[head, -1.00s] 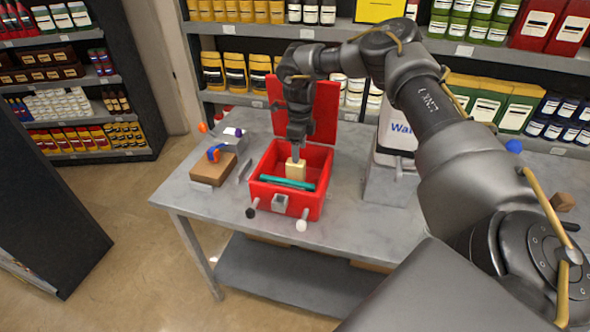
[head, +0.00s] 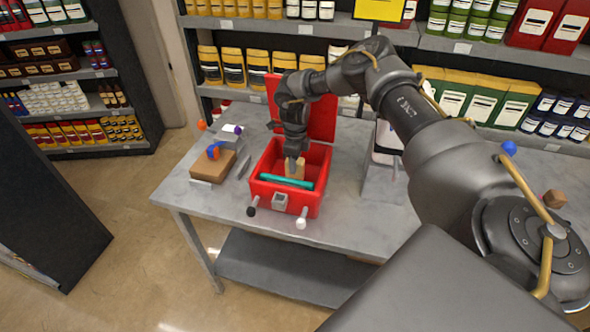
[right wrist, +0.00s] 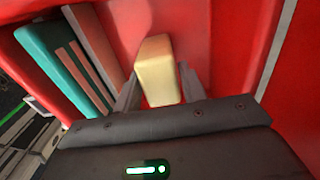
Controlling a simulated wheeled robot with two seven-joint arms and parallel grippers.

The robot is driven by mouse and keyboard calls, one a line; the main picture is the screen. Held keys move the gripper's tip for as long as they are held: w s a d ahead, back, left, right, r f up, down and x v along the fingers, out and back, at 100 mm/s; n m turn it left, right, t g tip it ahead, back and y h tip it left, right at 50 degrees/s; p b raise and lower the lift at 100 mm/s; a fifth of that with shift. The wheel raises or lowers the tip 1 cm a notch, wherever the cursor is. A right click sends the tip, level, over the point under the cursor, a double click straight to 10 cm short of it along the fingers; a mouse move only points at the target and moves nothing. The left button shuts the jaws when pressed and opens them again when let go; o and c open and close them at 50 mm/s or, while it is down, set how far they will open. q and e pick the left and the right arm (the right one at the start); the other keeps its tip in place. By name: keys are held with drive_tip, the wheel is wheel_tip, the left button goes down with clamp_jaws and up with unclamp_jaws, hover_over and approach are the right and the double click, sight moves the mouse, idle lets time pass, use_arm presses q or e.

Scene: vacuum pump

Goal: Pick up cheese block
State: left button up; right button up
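The pale yellow cheese block (head: 296,169) stands inside the open red box (head: 318,199) on the grey table, partly hidden by my right gripper (head: 294,161). In the right wrist view, the cheese block (right wrist: 157,72) is between the two fingers of my right gripper (right wrist: 158,80), one on each side. The fingers look apart, with a narrow gap at the right side of the block. A teal bar (head: 286,182) lies in the box in front of the block; it also shows in the right wrist view (right wrist: 62,68). My left gripper is out of view.
The box walls stand close around the gripper, and its red lid (head: 322,117) is raised behind. A brown block (head: 212,167) with a blue and red item on top is to the left. A white and grey device (head: 383,167) stands to the right. Stocked shelves (head: 240,27) are behind the table.

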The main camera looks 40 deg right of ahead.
drive_tip(key=c, duration=0.7)
drive_tip(key=shift+r, duration=0.15)
drive_tip(key=shift+w+r+b, duration=0.1)
drive_tip(key=shift+r+b, duration=0.05)
drive_tip(key=shift+b, duration=0.2)
wheel_tip(320, 180, up, 2)
drive_tip(key=shift+r+b, duration=0.2)
drive_tip(key=shift+b, duration=0.9)
drive_tip(key=s+a+r+b, duration=0.2)
drive_tip(key=s+a+r, duration=0.2)
drive_tip(key=s+r, duration=0.1)
drive_tip(key=s+a+r+b, duration=0.3)
drive_tip(key=s+a+r, duration=0.2)
drive_tip(key=shift+s+a+r, duration=0.1)
drive_tip(key=shift+s+a, duration=0.15)
